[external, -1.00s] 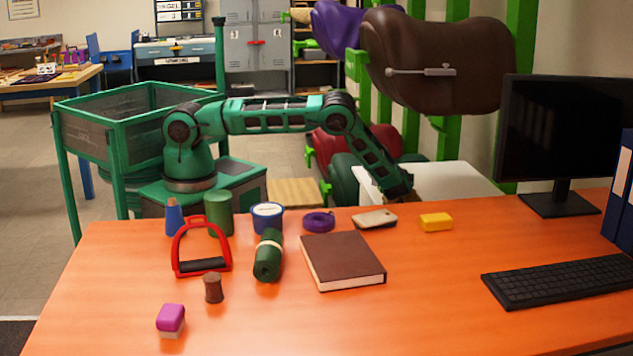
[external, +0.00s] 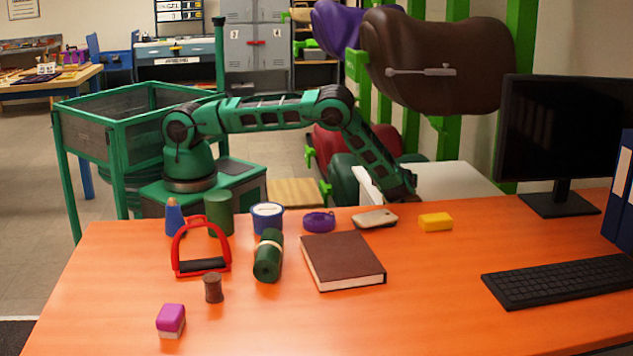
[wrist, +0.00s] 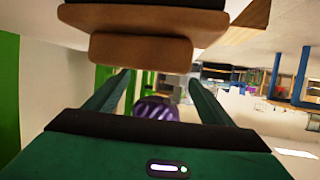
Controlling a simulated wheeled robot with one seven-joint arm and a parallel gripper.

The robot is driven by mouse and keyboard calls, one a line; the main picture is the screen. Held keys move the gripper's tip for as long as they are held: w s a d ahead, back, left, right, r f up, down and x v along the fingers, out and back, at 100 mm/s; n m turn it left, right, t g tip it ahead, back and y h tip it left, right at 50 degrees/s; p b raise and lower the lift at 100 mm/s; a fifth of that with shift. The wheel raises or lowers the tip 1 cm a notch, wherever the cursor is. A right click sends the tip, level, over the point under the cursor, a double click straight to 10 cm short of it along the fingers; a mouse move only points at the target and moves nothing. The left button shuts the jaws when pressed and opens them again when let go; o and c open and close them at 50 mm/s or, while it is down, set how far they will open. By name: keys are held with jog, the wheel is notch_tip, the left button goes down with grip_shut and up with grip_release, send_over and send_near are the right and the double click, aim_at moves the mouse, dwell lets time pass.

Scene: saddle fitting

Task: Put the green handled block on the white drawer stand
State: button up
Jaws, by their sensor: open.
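The white drawer stand (external: 450,180) is behind the desk, right of my forearm. Only its pale top and part of its left side show; the desk hides the lower part. My gripper (wrist: 159,80) is open in the wrist view, its two green fingers apart with nothing clearly held between them. A purple striped thing (wrist: 156,109) shows beyond, in the gap. In the external view the end of my arm points down beside the stand's left side, and the desk edge hides the fingertips. I cannot make out the green handled block in either view.
The orange desk (external: 430,310) holds a brown book (external: 342,260), a green roll (external: 268,257), a green can (external: 219,213), a red stirrup (external: 201,248) and a yellow block (external: 436,222). Saddles (external: 435,65) hang on the green rack behind. A brown block-like shape (wrist: 140,50) fills the top of the wrist view.

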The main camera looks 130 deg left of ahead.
jog(key=w+d+r+m+t+h, duration=0.25)
jog(key=w+d+r, duration=0.2)
jog(key=d, duration=0.65)
jog(key=w+d+r+m+t+h, duration=0.2)
jog(key=w+d+r+m, duration=0.25)
jog(key=d, duration=0.55)
jog(key=w+d+r+m+t+h, duration=0.2)
jog(key=w+d+r+m, duration=0.3)
jog(key=d, duration=0.6)
jog(key=s+d+r+m+t+h, duration=0.1)
jog(key=s+d+r+m, duration=0.15)
jog(key=d, duration=0.45)
jog(key=s+d+r+m+h, duration=0.1)
jog(key=s+d+r, duration=0.1)
jog(key=d+r, duration=0.35)
jog(key=s+d+r+m+t+h, duration=0.1)
jog(key=s+d+r+m, duration=0.1)
jog(key=d, duration=0.7)
jog(key=s+d+r+m+h, duration=0.1)
jog(key=s+d+r+m, duration=0.3)
jog(key=s+d, duration=0.5)
jog(key=s+d+m, duration=0.5)
jog(key=s, duration=0.6)
jog(key=s+d+m, duration=0.4)
jog(key=s+d, duration=0.1)
jog(key=s, duration=0.6)
jog(key=shift+d+r+m+g+h, duration=0.15)
jog(key=shift+r+m+g+h, duration=0.2)
jog(key=shift+r+h, duration=0.1)
